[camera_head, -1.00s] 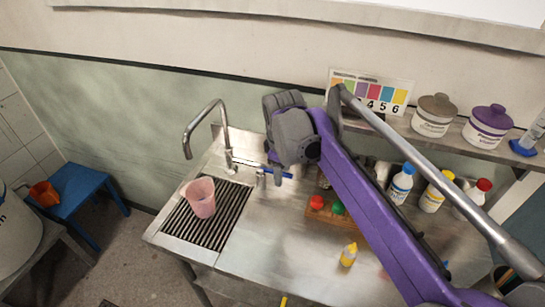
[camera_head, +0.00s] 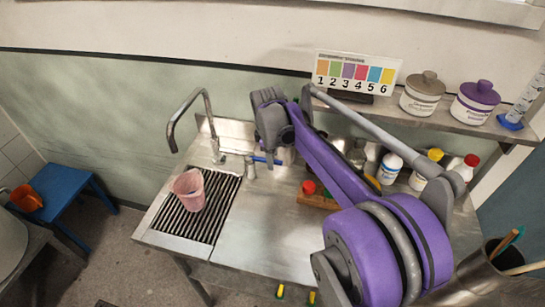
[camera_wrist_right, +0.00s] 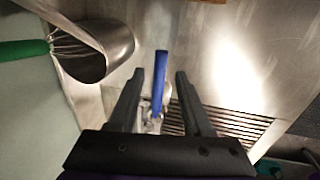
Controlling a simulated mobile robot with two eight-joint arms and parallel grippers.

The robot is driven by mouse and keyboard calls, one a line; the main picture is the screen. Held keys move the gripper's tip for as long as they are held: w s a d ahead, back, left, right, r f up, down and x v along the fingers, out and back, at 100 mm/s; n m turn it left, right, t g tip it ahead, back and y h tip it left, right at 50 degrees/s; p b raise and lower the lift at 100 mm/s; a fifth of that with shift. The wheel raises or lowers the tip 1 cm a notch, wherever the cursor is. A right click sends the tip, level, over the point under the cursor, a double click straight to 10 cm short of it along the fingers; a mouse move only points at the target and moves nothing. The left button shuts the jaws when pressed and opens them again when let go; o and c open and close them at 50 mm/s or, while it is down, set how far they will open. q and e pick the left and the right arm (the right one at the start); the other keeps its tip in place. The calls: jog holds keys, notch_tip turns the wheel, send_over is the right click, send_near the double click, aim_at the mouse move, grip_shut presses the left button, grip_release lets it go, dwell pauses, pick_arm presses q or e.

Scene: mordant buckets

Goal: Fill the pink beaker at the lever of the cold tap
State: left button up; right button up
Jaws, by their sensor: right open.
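The pink beaker (camera_head: 188,190) stands upright on the slatted drain grid (camera_head: 222,205), roughly under the curved spout of the tap (camera_head: 190,115). I cannot tell whether there is water in it. The blue lever (camera_head: 262,160) is to the right of the spout. My right gripper (camera_head: 270,157) is at the lever, pointing down. In the right wrist view its two dark fingers (camera_wrist_right: 158,92) are open, with the blue lever (camera_wrist_right: 160,75) between them and a gap on both sides. My left gripper does not show.
Bottles with white, yellow and red caps (camera_head: 425,172) stand at the back right of the steel bench, below a shelf with lidded jars (camera_head: 422,95). My purple arm hides part of the bench. A steel vessel (camera_wrist_right: 108,50) with a green-handled whisk shows in the wrist view.

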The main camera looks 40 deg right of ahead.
jog(key=shift+w+f, duration=0.1)
grip_shut()
dwell(1.4)
